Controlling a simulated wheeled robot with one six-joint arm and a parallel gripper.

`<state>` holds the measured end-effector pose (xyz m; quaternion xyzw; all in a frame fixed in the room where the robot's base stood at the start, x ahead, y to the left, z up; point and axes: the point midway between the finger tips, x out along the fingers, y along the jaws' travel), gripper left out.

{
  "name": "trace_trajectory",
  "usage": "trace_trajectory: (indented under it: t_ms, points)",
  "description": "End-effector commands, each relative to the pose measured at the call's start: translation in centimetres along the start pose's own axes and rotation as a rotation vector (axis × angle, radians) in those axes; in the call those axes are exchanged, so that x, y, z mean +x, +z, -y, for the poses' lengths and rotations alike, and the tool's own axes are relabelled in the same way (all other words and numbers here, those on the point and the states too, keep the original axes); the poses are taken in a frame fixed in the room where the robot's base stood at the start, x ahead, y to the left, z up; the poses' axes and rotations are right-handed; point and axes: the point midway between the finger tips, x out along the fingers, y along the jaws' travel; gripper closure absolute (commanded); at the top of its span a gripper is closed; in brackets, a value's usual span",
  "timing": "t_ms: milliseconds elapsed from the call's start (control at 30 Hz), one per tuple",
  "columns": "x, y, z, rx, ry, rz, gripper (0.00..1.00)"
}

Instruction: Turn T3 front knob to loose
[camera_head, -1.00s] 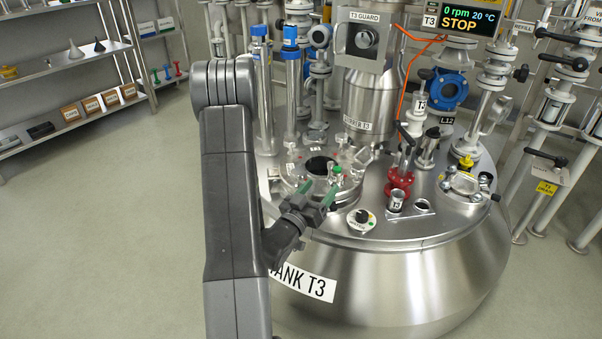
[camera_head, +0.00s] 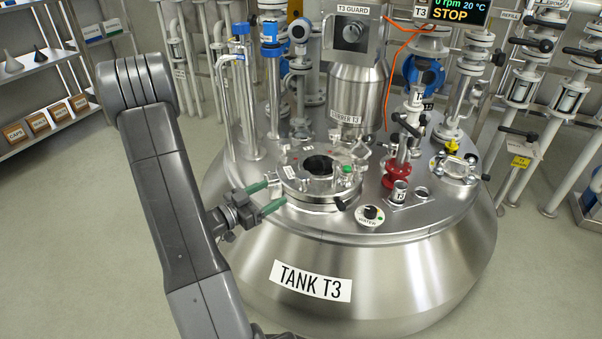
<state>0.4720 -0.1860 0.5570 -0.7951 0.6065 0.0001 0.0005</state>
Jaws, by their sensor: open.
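Tank T3 (camera_head: 420,268) is the large steel vessel in the middle. A round hatch (camera_head: 318,197) with a dark central opening sits on the front of its top. A small black knob (camera_head: 341,204) sticks out at the hatch's front right edge; I cannot tell surely whether it is the front knob, and its setting is unreadable. Another black knob (camera_head: 370,212) on a white round plate marked WATER is on the tank top to its right. My gripper (camera_head: 277,192) has green fingers spread apart and empty. It is at the hatch's left front edge, pointing right; contact is unclear.
A red valve (camera_head: 396,174) and steel stubs stand right of the hatch. Upright pipes (camera_head: 243,95) stand behind it on the left, and the stirrer housing (camera_head: 357,97) rises behind it. The display (camera_head: 460,12) reads STOP. Shelves (camera_head: 45,80) are far left; the floor between is clear.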

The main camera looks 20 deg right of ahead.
Motion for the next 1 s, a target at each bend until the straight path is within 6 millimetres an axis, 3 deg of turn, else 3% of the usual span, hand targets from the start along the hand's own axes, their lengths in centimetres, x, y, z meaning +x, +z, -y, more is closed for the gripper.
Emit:
trace_trajectory:
  t_ms: [700, 1000]
  points:
    - [12.1, 0.2, -0.1, 0.0, 0.003, -0.002, 0.32]
    - [13.5, 0.0, -0.1, -0.001, -0.001, -0.002, 0.32]
